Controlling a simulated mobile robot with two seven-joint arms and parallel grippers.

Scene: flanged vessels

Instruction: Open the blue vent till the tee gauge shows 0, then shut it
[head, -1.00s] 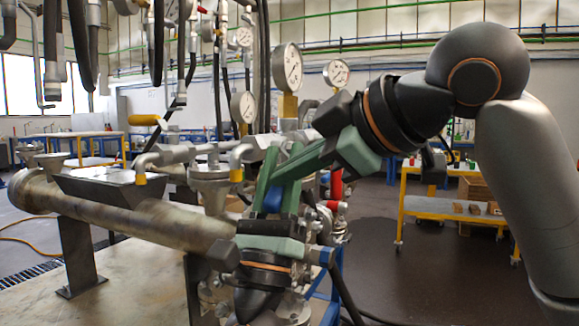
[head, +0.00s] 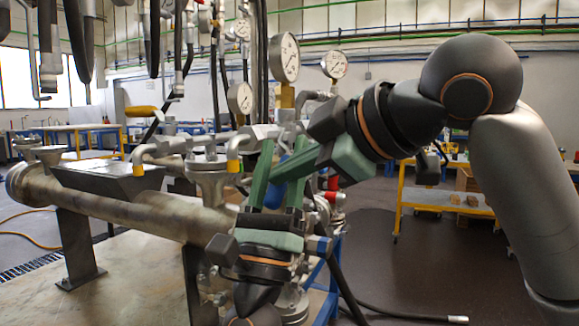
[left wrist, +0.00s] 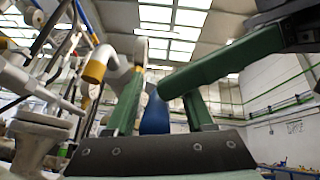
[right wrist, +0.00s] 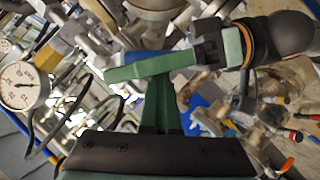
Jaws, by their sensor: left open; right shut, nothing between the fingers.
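The blue part (head: 275,196), which looks like the vent's handle, is mostly hidden behind green fingers in the head view. It shows between my left fingers in the left wrist view (left wrist: 155,115), and blue also shows behind the fingers in the right wrist view (right wrist: 145,57). My left gripper (head: 285,148) points up, its fingers open and on either side of the blue part; contact cannot be told. My right gripper (head: 276,172) reaches in from the right, shut and empty, its tips close to the left fingers. A dial gauge (head: 284,57) stands above; which gauge is the tee's is unclear.
More gauges (head: 335,64) (head: 240,97) stand close by; one shows in the right wrist view (right wrist: 20,85). A long flanged vessel (head: 130,205) lies to the left. Hoses hang at upper left. A yellow cart (head: 445,200) stands behind on the right.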

